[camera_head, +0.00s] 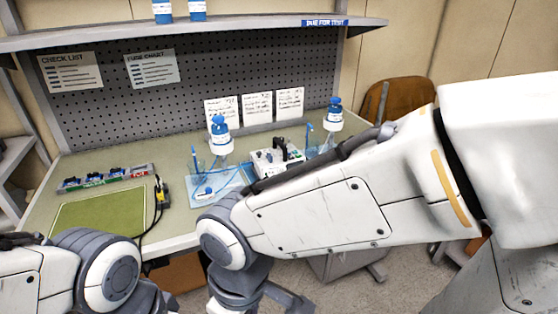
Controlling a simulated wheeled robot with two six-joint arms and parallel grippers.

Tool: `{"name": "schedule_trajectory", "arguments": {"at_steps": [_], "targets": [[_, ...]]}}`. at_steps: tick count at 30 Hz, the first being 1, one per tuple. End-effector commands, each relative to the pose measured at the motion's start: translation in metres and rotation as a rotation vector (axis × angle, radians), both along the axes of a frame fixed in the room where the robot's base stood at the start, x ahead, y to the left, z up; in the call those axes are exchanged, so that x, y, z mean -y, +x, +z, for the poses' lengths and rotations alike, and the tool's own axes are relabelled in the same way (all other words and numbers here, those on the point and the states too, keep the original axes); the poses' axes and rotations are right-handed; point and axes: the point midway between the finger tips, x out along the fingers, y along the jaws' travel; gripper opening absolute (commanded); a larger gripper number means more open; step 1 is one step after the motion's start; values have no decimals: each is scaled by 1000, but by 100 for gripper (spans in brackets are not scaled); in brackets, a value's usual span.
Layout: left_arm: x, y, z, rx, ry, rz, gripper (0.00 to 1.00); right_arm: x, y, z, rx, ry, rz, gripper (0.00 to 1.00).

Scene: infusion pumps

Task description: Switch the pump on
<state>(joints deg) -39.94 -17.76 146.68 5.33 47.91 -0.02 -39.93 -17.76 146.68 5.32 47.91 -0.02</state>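The pump appears to be a small white unit (264,167) with dark parts on top, at the middle of the bench against the pegboard. My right arm partly covers its front side, and its switch is too small to make out. My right arm crosses the view from the right, in front of the pump, and bends down at a grey joint near the bench's front edge. My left arm shows at the lower left, in front of the bench. Neither gripper's fingertips can be made out in this view.
Blue-capped bottles (220,129) (334,109) stand on both sides of the pump. A pale blue tray (228,190) lies left of it. A green mat (100,217), a strip of coloured connectors (105,178) and a yellow-black cabled item (162,190) are further left. A shelf (150,38) overhangs the back.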

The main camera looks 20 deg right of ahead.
Motion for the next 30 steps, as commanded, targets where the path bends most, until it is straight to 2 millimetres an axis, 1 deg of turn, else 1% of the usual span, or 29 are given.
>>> {"name": "schedule_trajectory", "arguments": {"at_steps": [10,11,12,14,15,30], "targets": [[0,0,0,0,0,0,50,0,0,0,0,0,0,50],[0,0,0,0,0,0,50,0,0,0,0,0,0,42],[0,0,0,0,0,0,50,0,0,0,0,0,0,27],[0,0,0,0,0,0,50,0,0,0,0,0,0,4],[0,0,0,0,0,0,50,0,0,0,0,0,0,0],[0,0,0,0,0,0,50,0,0,0,0,0,0,0]]}}
